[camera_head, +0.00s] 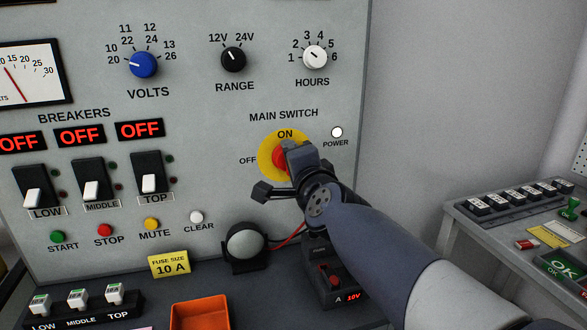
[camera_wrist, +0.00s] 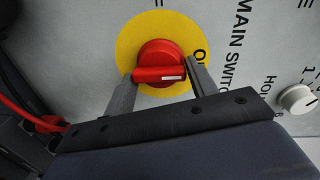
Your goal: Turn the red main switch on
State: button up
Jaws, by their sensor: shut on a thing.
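The red main switch (camera_wrist: 160,50) sits on a round yellow plate (camera_wrist: 128,40) on the grey panel. In the wrist view its handle lies crosswise, with the white mark at the right end, toward the ON label. In the head view the red knob (camera_head: 279,157) is partly hidden by my gripper (camera_head: 289,153), with ON above it and OFF at its left. My gripper, also in the wrist view (camera_wrist: 163,71), is shut on the handle, one finger at each end.
A pale round POWER lamp (camera_head: 337,132) is right of the switch. Three breakers, one a TOP breaker (camera_head: 148,177), stand at left under red OFF displays. A grey dome (camera_head: 245,241) and an orange tray (camera_head: 199,313) lie below. A side table (camera_head: 450,215) is at right.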

jog(key=shift+r+m, duration=0.25)
jog(key=shift+m, duration=0.05)
jog(key=o, duration=0.8)
jog(key=shift+f, duration=0.1)
jog(key=shift+s, duration=0.1)
